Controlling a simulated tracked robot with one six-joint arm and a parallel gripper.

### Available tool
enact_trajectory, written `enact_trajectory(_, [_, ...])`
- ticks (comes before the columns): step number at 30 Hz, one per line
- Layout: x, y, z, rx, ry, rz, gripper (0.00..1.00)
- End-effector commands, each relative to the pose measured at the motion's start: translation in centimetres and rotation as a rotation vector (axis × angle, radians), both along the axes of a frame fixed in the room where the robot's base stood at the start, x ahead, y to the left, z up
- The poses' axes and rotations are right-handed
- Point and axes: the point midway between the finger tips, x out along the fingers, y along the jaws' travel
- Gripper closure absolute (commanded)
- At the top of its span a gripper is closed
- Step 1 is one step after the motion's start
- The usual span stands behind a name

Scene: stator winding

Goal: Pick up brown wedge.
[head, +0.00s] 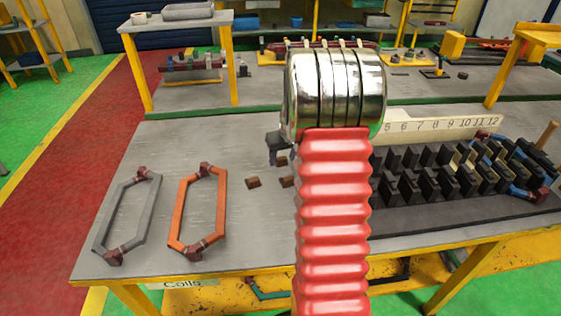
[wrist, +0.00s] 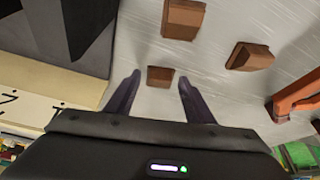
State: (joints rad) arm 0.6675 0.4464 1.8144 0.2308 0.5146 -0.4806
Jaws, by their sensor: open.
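Three brown wedges lie on the grey table. In the wrist view, one brown wedge (wrist: 160,76) shows between the two dark fingertips of my gripper (wrist: 159,80), which is open, with a gap on either side. I cannot tell how high the fingers are above it. A second wedge (wrist: 250,56) and a third wedge (wrist: 184,17) lie farther out, outside the fingers. In the head view, my gripper (head: 273,157) is partly hidden behind my arm; wedges show beside it (head: 281,161), (head: 287,181) and to the left (head: 253,182).
A black slotted block (head: 440,180) stands right of my arm, with a numbered strip (head: 445,126) behind it. An orange coil (head: 178,210) and a grey coil (head: 105,212) lie at left. Bare tabletop (head: 235,140) lies left of the gripper.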

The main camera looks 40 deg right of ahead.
Motion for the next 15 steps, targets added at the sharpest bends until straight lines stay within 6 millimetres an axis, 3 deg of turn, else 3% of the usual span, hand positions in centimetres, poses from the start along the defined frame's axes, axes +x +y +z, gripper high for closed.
enact_trajectory(5, [0.0,0.0,0.01,0.0,0.0,0.0,0.53])
enact_trajectory(15, [0.0,0.02,0.01,0.0,0.0,0.0,0.77])
